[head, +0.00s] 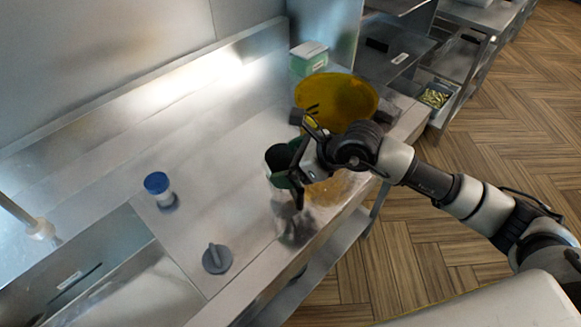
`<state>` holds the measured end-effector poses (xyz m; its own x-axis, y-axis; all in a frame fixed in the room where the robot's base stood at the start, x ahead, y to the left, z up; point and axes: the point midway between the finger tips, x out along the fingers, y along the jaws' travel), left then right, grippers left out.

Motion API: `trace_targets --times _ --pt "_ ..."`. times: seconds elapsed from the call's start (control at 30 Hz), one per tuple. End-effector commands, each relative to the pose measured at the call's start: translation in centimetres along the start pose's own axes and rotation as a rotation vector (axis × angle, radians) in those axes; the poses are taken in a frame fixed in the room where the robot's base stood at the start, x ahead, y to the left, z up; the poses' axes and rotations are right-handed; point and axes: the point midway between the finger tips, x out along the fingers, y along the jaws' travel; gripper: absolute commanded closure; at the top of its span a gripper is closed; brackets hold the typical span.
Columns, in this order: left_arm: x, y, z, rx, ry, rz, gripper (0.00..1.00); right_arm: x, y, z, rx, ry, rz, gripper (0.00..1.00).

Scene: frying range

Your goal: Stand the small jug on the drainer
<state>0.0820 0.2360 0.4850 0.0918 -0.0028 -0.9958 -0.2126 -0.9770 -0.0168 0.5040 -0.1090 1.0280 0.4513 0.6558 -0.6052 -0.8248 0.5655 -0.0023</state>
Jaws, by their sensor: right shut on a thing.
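A small dark green jug (279,161) is held by my right gripper (298,162). The gripper is shut on it, with its fingers on the jug's right side. The jug is roughly upright over the steel counter, near its front edge. Part of the jug is hidden behind the gripper, and I cannot tell if its base touches the counter. I see no rack; the drainer may be part of the steel top (222,190) beside the sink, but I cannot tell. My left gripper is not in view.
A yellow round dish (345,96) stands behind the gripper, near a green and white box (308,61). A blue-capped jar (158,187) and a grey round knobbed thing (217,258) stand on the counter. A sink (110,262) is at left. Counter between them is clear.

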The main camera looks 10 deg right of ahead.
Motion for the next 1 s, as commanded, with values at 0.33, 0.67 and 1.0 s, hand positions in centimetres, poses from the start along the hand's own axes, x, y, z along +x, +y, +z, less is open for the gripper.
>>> trace_targets --times 0.33,0.67,1.0 --pt "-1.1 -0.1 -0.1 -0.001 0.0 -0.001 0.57 2.0 0.0 -2.7 0.0 0.0 -0.001 0.43" --pt "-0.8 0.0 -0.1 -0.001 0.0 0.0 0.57 2.1 0.0 -2.9 0.0 0.002 0.0 0.0" --pt "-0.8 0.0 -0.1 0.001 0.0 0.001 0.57 1.3 -0.1 -2.8 0.0 0.002 -0.001 0.0"
